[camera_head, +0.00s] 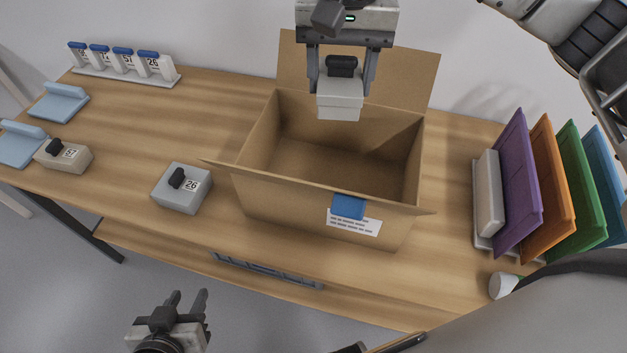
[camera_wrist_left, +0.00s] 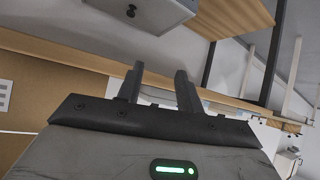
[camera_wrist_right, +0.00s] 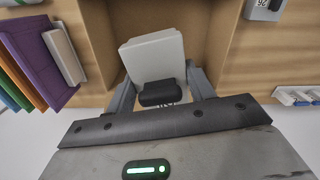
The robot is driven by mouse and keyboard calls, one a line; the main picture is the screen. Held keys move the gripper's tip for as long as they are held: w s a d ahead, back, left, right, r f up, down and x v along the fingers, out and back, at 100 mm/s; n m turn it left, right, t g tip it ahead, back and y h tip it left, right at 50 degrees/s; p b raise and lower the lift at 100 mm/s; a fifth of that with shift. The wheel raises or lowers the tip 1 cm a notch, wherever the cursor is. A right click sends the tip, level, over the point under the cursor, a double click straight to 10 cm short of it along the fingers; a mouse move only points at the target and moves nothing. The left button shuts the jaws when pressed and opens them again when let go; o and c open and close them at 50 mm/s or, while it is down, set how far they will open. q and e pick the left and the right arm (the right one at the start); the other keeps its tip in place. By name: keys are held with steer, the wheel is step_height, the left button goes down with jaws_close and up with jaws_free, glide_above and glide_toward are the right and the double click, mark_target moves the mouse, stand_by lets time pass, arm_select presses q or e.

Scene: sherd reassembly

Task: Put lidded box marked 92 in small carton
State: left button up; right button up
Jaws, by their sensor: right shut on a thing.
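A small white lidded box (camera_head: 341,100) with a dark handle is held by my right gripper (camera_head: 342,72) above the back part of the open carton; any number on it is hidden in the head view. In the right wrist view the box (camera_wrist_right: 153,57) sits between the fingers, which close on its dark handle. The small carton (camera_head: 256,140) is cardboard, open at the top, with a blue tab and a label on its front. My left gripper (camera_head: 189,300) is open and empty, in front of the table's front edge.
A grey box marked 26 (camera_head: 182,189) stands left of the carton, another lidded box (camera_head: 62,156) farther left. Light-blue holders (camera_head: 58,103) and a rack of tags (camera_head: 121,64) are at left. Coloured panels (camera_head: 516,185) stand right of the carton.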

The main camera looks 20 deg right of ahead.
steer(key=w+a+f+b, duration=0.1)
steer(key=f, duration=0.5)
steer(key=w+a+f+m+b, duration=0.1)
steer(key=w+a+f, duration=0.1)
steer(key=f, duration=0.5)
steer(key=w+a+f+m+b, duration=0.1)
steer(key=f+b, duration=0.1)
steer(key=f, duration=0.5)
steer(key=shift+w+a, duration=0.15)
steer(key=shift+w, duration=0.2)
steer(key=shift+f, duration=2.15)
steer(key=shift+f, duration=0.1)
steer(key=shift+f, duration=0.15)
steer(key=o, duration=1)
step_height(320, 180, up, 12)
steer(key=shift+r+b, duration=0.25)
steer(key=shift+b, duration=0.1)
